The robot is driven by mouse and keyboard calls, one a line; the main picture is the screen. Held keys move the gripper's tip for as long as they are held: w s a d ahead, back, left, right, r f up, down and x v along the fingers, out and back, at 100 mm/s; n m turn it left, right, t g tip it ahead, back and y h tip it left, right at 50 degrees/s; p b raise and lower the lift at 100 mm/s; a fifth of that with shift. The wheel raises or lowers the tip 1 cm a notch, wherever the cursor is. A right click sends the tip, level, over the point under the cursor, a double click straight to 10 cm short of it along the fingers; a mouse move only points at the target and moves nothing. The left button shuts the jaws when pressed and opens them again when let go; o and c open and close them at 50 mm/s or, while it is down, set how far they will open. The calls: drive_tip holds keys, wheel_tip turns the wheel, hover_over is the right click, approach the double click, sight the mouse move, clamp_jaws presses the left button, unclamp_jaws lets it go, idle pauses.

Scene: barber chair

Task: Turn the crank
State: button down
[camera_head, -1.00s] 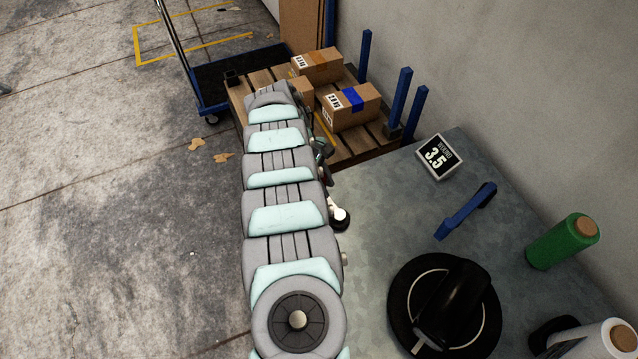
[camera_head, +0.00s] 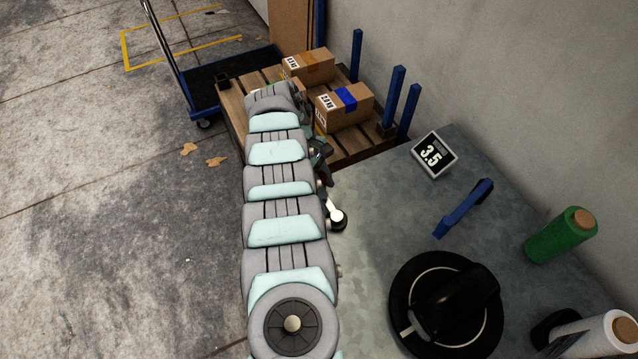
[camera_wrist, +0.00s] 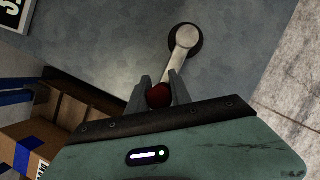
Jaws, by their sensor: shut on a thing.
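The crank (camera_wrist: 183,47) is a pale metal arm on a round dark hub, set on the grey tabletop. A dark red ball knob (camera_wrist: 158,95) sits at its free end. My gripper (camera_wrist: 160,90) is shut on the knob, with one finger on each side of it in the wrist view. In the head view the pale crank arm (camera_head: 334,211) and its hub show just right of my arm. My gripper (camera_head: 322,160) is partly hidden there behind my arm links.
Open floor lies left.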

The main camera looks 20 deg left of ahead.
drive_tip(key=shift+w+d+r, duration=0.1)
drive_tip(key=shift+d+r, duration=0.05)
drive_tip(key=shift+d, duration=0.15)
idle(1.4)
drive_tip(key=c, duration=1.5)
unclamp_jaws()
drive_tip(key=shift+d, duration=0.1)
drive_tip(key=shift+o, duration=0.7)
drive_tip(key=shift+d, duration=0.15)
drive_tip(key=shift+o, duration=1)
drive_tip(key=shift+a, duration=0.2)
